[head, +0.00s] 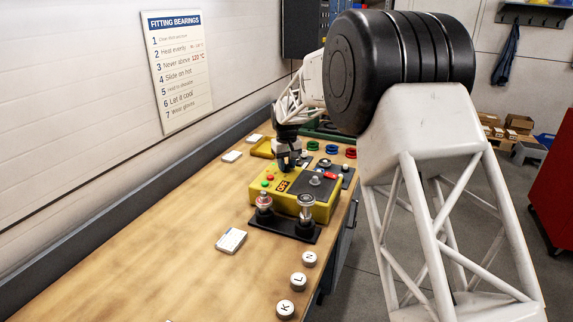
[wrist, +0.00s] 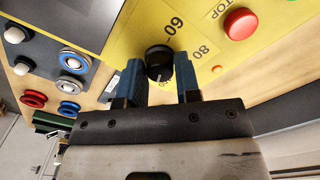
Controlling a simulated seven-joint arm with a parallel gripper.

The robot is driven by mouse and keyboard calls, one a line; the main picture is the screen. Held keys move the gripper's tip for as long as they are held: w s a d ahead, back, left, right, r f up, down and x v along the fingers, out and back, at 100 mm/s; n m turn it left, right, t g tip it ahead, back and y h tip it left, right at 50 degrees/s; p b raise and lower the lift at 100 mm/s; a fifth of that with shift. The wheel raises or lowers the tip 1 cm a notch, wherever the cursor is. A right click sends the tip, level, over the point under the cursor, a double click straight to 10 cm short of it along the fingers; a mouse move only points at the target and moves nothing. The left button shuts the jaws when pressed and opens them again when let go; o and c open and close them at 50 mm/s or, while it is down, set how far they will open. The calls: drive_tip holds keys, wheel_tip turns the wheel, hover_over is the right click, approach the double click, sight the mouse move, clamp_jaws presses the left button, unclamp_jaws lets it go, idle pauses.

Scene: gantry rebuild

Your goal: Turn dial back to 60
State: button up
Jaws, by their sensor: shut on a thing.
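The black round dial (wrist: 159,63) sits on the yellow face of the heater box (head: 325,211), with 60 and 80 printed beside it. A light mark shows on the dial's lower part in the wrist view; I cannot tell which number it points to. My gripper (wrist: 159,70) has its two blue fingers on either side of the dial, shut on it. In the head view my gripper (head: 288,163) reaches down over the box and hides the dial. A small display (head: 281,186) with red digits shows on the box, too small to read.
A red STOP button (wrist: 241,24) and a small orange lamp (wrist: 217,70) lie close to the dial. Metal posts (head: 306,205) stand before the box, with coloured rings (head: 332,149) behind. White labelled caps (head: 285,307) lie in front. The left of the bench is mostly clear.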

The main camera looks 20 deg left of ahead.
drive_tip(key=n, duration=1.1)
drive_tip(key=shift+f, duration=0.1)
drive_tip(key=n, duration=0.4)
drive_tip(key=shift+n, duration=0.3)
drive_tip(key=n, duration=0.3)
drive_tip(key=shift+n, duration=0.3)
drive_tip(key=n, duration=0.8)
drive_tip(key=shift+n, duration=1.9)
